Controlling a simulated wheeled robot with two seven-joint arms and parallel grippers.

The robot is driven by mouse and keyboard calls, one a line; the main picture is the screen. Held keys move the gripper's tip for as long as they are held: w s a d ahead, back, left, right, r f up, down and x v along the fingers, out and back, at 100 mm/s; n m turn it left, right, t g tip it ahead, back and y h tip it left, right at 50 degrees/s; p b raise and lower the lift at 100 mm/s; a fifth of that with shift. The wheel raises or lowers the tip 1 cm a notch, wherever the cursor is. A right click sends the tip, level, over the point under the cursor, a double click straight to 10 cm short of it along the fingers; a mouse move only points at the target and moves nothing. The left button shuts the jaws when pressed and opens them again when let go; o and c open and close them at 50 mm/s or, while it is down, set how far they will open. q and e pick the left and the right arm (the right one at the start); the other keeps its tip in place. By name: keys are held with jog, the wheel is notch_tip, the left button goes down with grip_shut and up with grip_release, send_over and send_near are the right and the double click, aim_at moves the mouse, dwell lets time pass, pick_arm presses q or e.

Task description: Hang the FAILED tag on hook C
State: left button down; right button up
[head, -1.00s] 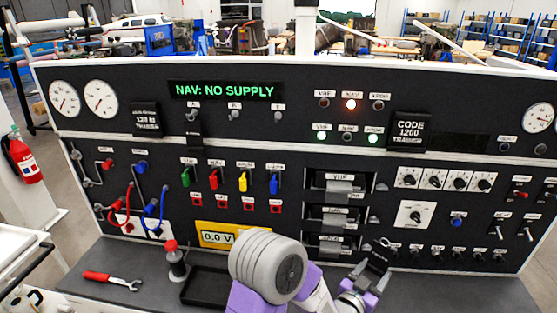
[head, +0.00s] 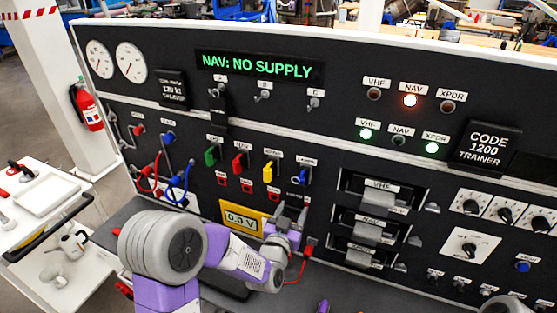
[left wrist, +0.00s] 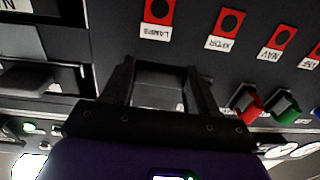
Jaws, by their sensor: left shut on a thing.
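My left gripper (head: 292,214) is low in front of the panel, just below the row of red jacks and above my wrist. It is shut on a dark thing, partly hidden by the fingers; no wording on it is legible. In the left wrist view the fingers (left wrist: 162,84) show close to the panel, under the LAMPS jack (left wrist: 158,12). Hook C (head: 315,103) is on the upper panel, right of hook B (head: 262,96) and above my gripper. Hook A (head: 216,90) has a dark plate below it. I cannot make out the word FAILED anywhere. My right gripper is out of view.
The display (head: 257,66) reads NAV: NO SUPPLY. Coloured switches (head: 270,170) and a yellow meter (head: 243,219) sit near my left gripper. A red lead (head: 300,266) hangs beside it. Module slots (head: 380,222) project at right.

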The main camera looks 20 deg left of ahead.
pick_arm(q)
notch_tip(320, 180, up, 19)
jog(key=s+d+h+p, duration=0.1)
jog(key=s+d+p, duration=0.1)
jog(key=s, duration=0.1)
send_over(300, 207)
jog(key=shift+w+a+f, duration=0.1)
jog(key=shift+w+f, duration=0.05)
jog(key=shift+w, duration=0.15)
jog(key=shift+w+b, duration=0.3)
jog(key=shift+w, duration=0.25)
dwell(1.0)
jog(key=shift+c, duration=0.3)
grip_release()
